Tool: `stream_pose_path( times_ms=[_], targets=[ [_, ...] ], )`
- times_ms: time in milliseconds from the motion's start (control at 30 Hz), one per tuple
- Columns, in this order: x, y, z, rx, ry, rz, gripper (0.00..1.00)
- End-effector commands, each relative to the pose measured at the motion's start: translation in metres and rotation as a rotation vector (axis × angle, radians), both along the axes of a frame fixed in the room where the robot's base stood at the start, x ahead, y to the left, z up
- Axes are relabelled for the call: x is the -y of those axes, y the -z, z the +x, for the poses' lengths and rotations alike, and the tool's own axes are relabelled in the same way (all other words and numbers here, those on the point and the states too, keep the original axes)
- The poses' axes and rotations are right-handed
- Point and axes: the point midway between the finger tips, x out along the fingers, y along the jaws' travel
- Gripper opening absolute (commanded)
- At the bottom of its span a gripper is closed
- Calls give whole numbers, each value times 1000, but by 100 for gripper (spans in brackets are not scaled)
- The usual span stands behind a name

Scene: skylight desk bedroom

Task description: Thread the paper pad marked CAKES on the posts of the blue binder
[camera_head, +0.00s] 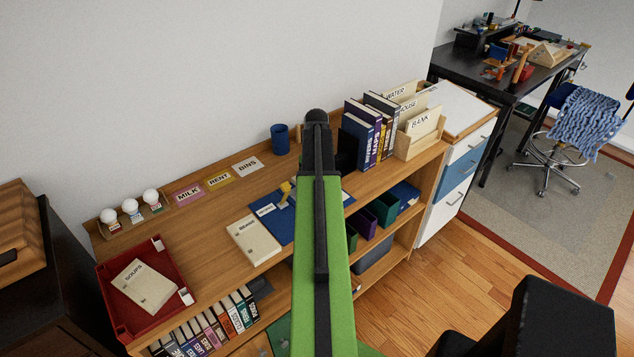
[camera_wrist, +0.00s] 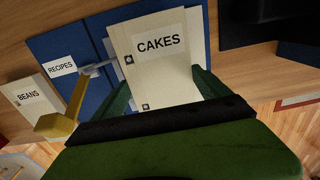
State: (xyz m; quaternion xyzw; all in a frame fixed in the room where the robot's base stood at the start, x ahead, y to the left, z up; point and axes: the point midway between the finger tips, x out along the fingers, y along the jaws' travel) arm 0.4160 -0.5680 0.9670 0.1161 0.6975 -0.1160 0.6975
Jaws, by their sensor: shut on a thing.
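The cream paper pad marked CAKES (camera_wrist: 158,72) fills the middle of the wrist view, between the green fingers of my gripper (camera_wrist: 163,88), which is shut on it. Two dark-rimmed holes show along the pad's left edge. The open blue binder (camera_wrist: 75,32), labelled RECIPES, lies behind and left of the pad; white sheets show beside the pad. A metal post part and a yellow lever (camera_wrist: 75,100) show left of the pad. In the head view the binder (camera_head: 272,228) lies on the wooden shelf top, and my arm hides the CAKES pad and gripper. Contact between holes and posts cannot be told.
The BEANS pad (camera_head: 254,240) lies just left of the binder. A red tray (camera_head: 112,286) holds the SOUPS pad (camera_head: 144,285). A blue cup (camera_head: 280,138), upright books (camera_head: 372,132) and a wooden file holder (camera_head: 420,138) stand along the back and right.

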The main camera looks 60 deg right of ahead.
Motion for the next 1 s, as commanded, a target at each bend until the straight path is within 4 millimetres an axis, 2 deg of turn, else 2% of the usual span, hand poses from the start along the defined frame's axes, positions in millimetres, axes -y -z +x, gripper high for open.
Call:
stream_pose_path(
  times_ms=[67,100,200,433,567,767,1000],
  targets=[
    [0,-1,0,0,0,0,33],
    [0,-1,0,0,0,0,87],
    [0,-1,0,0,0,0,100],
    [0,-1,0,0,0,0,100],
    [0,-8,0,0,0,0,100],
    [1,-39,-1,0,1,0,100],
    [1,-94,-1,0,1,0,100]
  ],
)
